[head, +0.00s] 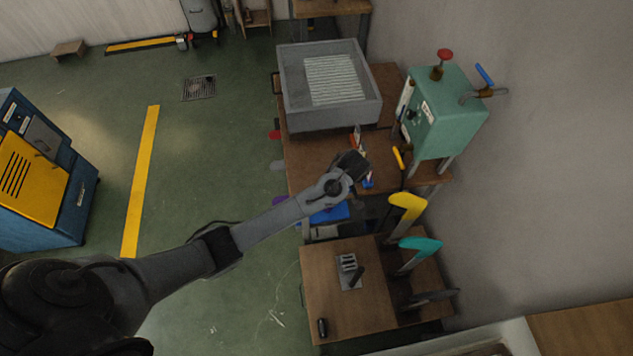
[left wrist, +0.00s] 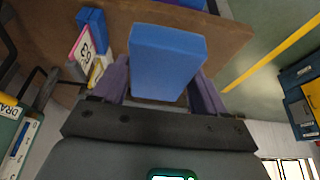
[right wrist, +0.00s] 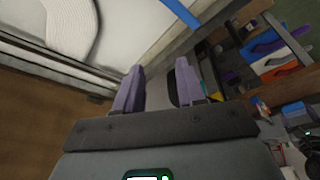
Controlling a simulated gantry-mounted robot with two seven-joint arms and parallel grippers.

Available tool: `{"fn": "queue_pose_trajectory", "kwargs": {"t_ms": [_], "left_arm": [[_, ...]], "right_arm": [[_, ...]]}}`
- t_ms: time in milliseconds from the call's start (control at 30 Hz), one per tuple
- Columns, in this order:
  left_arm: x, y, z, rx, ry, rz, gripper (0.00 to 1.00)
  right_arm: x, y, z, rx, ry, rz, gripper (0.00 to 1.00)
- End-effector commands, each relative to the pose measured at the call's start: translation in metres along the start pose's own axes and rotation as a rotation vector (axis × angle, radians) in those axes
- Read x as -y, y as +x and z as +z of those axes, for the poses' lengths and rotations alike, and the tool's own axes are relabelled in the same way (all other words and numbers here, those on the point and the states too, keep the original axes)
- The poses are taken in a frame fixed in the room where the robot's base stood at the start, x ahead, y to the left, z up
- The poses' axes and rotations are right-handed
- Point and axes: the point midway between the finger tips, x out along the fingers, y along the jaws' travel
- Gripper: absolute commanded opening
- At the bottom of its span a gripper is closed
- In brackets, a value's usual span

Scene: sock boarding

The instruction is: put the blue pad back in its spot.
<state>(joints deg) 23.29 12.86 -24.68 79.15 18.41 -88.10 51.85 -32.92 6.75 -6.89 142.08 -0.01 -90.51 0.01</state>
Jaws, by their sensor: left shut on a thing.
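My left gripper (head: 350,165) is over the wooden bench in the head view. In the left wrist view (left wrist: 162,84) its purple fingers are shut on the blue pad (left wrist: 167,52), a plain block gripped by its sides. The pad's near end is hidden by the gripper. Another blue block (left wrist: 91,19) stands beside a numbered card on the bench. I cannot tell which place is the pad's spot. My right gripper (right wrist: 155,90) shows only in the right wrist view, open and empty.
A grey tub (head: 290,95) sits on the bench (head: 315,160), with a green machine (head: 447,112) to its right. A lower table (head: 325,290) holds a slotted metal block, beside yellow and teal forms. A white sock-like form (right wrist: 70,28) lies near my right gripper.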

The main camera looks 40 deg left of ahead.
Motion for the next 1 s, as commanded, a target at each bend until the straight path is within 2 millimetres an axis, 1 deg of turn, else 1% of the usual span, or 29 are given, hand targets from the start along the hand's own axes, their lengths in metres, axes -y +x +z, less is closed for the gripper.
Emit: {"fn": "queue_pose_trajectory", "kwargs": {"t_ms": [33,200,400,500,633,733,900,1000], "left_arm": [[0.009,0.01,-0.004,0.002,-0.002,-0.003,0.44],[0.033,0.039,-0.019,0.002,-0.002,-0.003,0.44],[0.054,0.063,-0.032,0.001,-0.001,-0.002,0.44],[0.059,0.07,-0.036,0.0,-0.001,-0.001,0.44],[0.062,0.073,-0.037,0.0,0.0,0.0,0.44],[0.062,0.082,-0.034,0.001,0.001,-0.002,0.44],[0.062,0.102,-0.025,0.002,0.0,-0.002,0.44],[0.062,0.108,-0.023,0.0,0.0,0.0,0.44]], "right_arm": [[0.0,0.001,0.001,0.001,-0.001,0.001,0.39],[-0.001,0.003,0.003,0.004,-0.005,0.003,0.39],[-0.001,0.004,0.004,0.006,-0.005,0.003,0.39],[-0.001,0.004,0.004,0.007,-0.005,0.003,0.39],[-0.001,0.005,0.004,0.007,-0.004,0.003,0.39],[0.0,0.006,0.005,0.007,-0.004,0.002,0.39],[0.0,0.01,0.006,0.007,-0.002,0.001,0.39],[0.001,0.01,0.006,0.007,0.0,0.0,0.39]]}}
